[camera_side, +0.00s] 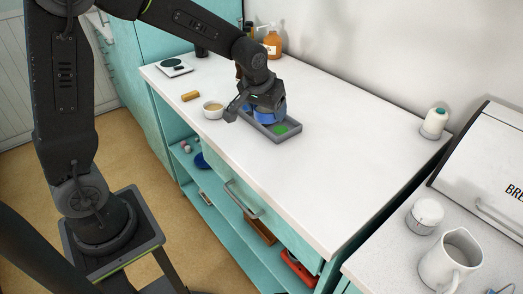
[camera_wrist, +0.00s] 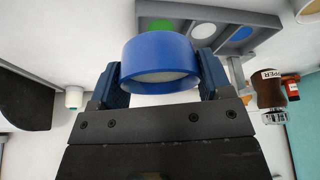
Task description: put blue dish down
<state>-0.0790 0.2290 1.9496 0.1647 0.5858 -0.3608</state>
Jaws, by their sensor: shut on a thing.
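The blue dish (camera_wrist: 158,62) is a round, ring-walled dish with a pale inside. My gripper (camera_wrist: 160,78) is shut on it, one finger on each side. In the side view the dish (camera_side: 269,118) shows below my gripper (camera_side: 264,104), over the grey tray (camera_side: 291,137). I cannot tell whether it touches the tray. The tray also shows in the wrist view (camera_wrist: 215,12), behind the dish, with green, white and blue round spots on its floor.
A white bowl (camera_side: 213,109) with tan contents stands just left of the tray. A yellow-brown block (camera_side: 190,96), a scale (camera_side: 174,67) and an amber bottle (camera_side: 272,43) are farther back. The counter (camera_side: 345,165) is clear to the tray's right, up to a white canister (camera_side: 434,123).

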